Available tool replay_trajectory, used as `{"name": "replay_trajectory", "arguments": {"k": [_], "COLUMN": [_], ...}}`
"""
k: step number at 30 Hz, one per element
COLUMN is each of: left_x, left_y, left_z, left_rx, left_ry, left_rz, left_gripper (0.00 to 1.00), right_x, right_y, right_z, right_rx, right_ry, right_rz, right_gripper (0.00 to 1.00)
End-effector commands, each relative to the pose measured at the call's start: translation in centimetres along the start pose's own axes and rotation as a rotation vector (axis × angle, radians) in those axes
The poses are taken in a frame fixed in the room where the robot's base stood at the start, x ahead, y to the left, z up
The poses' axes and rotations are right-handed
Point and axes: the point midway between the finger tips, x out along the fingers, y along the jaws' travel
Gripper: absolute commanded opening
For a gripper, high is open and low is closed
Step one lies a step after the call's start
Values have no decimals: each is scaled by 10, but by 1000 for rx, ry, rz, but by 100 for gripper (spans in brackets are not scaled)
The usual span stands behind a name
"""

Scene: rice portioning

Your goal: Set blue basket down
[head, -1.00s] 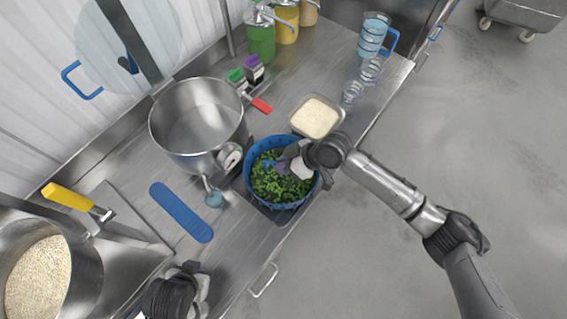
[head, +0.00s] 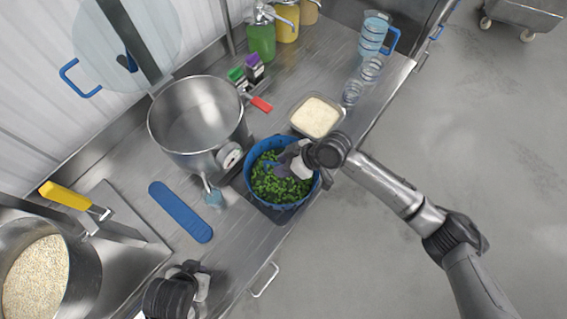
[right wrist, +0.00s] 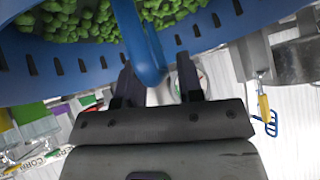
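The blue basket (head: 316,189), full of green pieces, sits on a dark flat plate (head: 278,213) near the counter's front edge and looks upright. My right gripper (head: 287,168) reaches over its right side. In the right wrist view the basket wall (right wrist: 85,62) fills the top, and its blue handle (right wrist: 147,55) comes down by the fingers of my right gripper (right wrist: 158,82). The fingers are apart, with a light gap beside the handle, so it is not clamped. My left gripper (head: 198,285) is low at the counter's front; its fingers are too hidden to judge.
A large steel pot (head: 193,150) stands left of the basket, and a container of white rice (head: 316,132) behind it. A blue flat utensil (head: 180,212) lies on the counter. Clear cups (head: 352,93) and bottles (head: 262,42) stand further back.

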Motion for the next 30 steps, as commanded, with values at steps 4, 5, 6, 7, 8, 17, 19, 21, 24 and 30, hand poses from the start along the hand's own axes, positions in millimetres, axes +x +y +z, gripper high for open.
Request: {"name": "replay_trajectory", "arguments": {"k": [4,5,6,7,8,17,19,21,24,30], "left_x": [0,0,0,0,0,1,1,1,2,3], "left_y": [0,0,0,0,0,-3,-3,-4,-4,-3], "left_z": [0,0,0,0,0,1,1,1,1,2], "left_rx": [-1,-1,-1,-1,0,9,11,13,13,11], "left_ry": [0,0,0,0,0,-1,-2,-2,-2,-1], "left_rz": [1,1,1,0,0,-7,-9,-10,-10,-9], "left_gripper": [0,0,0,0,0,0,0,0,0,0], "right_x": [0,0,0,2,2,-28,-42,-57,-77,-110], "right_y": [0,0,0,0,0,1,1,1,1,0], "right_z": [1,1,1,4,4,2,2,2,2,2], "right_rx": [1,1,1,3,3,1,1,0,0,0], "right_ry": [-2,-2,-2,-7,-6,-4,-3,-3,-3,-3], "right_rz": [0,0,0,-1,-1,2,3,2,2,2], "right_gripper": [42,42,42,42,42,42,42,42,42,42]}}
